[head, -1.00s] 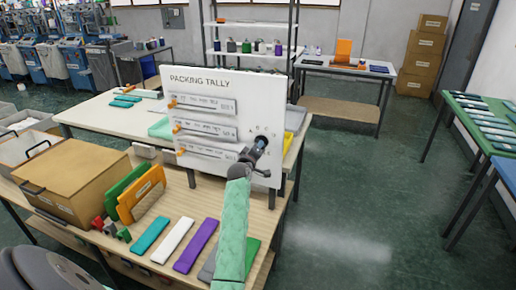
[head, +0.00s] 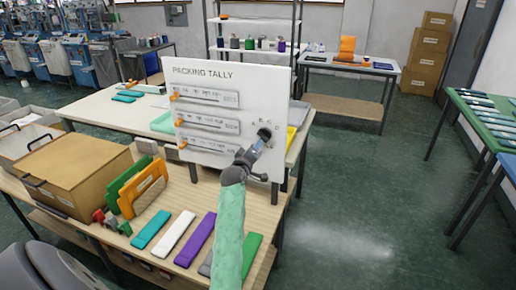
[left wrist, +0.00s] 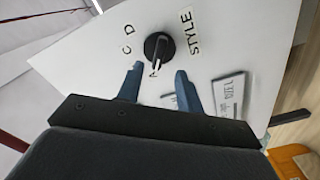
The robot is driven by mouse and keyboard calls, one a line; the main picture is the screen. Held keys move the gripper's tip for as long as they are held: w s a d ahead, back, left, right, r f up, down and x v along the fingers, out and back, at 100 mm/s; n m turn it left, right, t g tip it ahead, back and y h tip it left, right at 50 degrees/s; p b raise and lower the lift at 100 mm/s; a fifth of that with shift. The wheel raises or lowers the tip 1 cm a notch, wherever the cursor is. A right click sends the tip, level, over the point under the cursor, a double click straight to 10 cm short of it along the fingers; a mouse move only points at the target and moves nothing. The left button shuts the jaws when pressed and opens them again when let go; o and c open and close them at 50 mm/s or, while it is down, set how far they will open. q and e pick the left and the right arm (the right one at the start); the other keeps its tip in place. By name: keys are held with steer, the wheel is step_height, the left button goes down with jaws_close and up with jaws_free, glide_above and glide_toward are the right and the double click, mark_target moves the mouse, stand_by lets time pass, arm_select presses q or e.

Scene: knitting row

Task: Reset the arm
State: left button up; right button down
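The white packing tally board (head: 213,102) stands on the wooden table and carries three slider strips with orange tabs. A black style knob (head: 265,134) sits at its lower right. In the left wrist view the knob (left wrist: 158,46) has its pointer towards the letter A. My left gripper (head: 258,145) is in front of the knob, at the end of my green-sleeved arm. In the left wrist view its two blue fingers (left wrist: 159,74) are apart, with nothing between them. The knob lies beyond the fingertips. My right gripper is not in view.
A brown box (head: 72,172), a green and an orange rack (head: 142,190) and several coloured flat pieces (head: 196,238) are on the table around my arm's left side. A white table (head: 92,112) stands behind the board. The floor (head: 350,190) to the right is clear.

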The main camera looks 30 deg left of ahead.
arm_select(q)
steer(key=shift+s+d, duration=0.1)
steer(key=shift+s, duration=0.45)
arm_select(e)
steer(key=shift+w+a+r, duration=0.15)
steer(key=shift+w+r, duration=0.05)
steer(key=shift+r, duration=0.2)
